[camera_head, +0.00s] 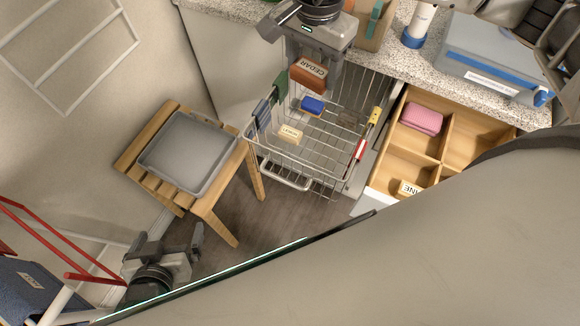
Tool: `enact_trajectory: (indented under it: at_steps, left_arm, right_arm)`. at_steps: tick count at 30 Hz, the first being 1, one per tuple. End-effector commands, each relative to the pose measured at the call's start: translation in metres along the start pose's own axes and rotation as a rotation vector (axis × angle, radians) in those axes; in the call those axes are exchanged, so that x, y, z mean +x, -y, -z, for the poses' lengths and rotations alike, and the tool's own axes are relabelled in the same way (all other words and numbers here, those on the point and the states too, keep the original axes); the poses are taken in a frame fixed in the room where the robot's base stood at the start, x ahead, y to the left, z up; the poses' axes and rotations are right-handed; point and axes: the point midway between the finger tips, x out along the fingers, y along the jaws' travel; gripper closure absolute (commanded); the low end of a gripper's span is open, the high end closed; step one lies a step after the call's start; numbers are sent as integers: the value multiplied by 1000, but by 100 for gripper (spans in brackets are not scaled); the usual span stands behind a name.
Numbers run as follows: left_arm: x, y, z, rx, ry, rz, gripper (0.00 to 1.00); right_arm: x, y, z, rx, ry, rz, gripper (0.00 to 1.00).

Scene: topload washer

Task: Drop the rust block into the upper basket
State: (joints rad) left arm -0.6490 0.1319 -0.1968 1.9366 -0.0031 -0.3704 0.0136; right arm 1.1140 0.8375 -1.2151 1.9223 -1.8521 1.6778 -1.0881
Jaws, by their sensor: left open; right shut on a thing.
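The rust block (308,76), labelled CEDAR, is between the fingers of my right gripper (313,66), which is shut on it. In the picture it lies over the back part of a pulled-out wire basket (292,178); its exact height above the wires is hard to tell. The wire frame seems to have more than one level. A blue block (312,105), a cream labelled block (290,133) and a dull brown block (350,120) show within the wires. My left gripper (166,246) is open and empty at the lower left, away from the basket.
Green, navy, yellow and red pieces hang on the basket's side rims. A wooden stool with a grey tray (187,152) stands left. An open wooden drawer (447,135) with a pink cloth (422,119) is right. A speckled counter (400,65) holds a blue-grey box (490,55).

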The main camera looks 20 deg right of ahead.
Motion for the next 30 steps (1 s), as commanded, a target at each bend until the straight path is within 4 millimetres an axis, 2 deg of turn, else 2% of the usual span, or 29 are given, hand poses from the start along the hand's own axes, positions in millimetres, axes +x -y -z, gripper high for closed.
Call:
enact_trajectory:
  at_steps: [3, 14, 26, 27, 30]
  left_arm:
    - [0, 0, 0, 0, 1, -1, 0]
    - [0, -1, 0, 0, 1, -2, 0]
    - [0, -1, 0, 0, 2, -2, 0]
    - [0, -1, 0, 0, 2, -2, 0]
    - [0, -1, 0, 0, 2, -2, 0]
  right_arm:
    - [11, 5, 9, 397, -2, 0, 60]
    - [44, 14, 42, 1631, -2, 1, 60]
    - [77, 15, 93, 3027, 0, 3, 60]
    - [79, 15, 99, -3133, 1, -4, 60]
    - [84, 14, 110, -2871, -1, -2, 60]
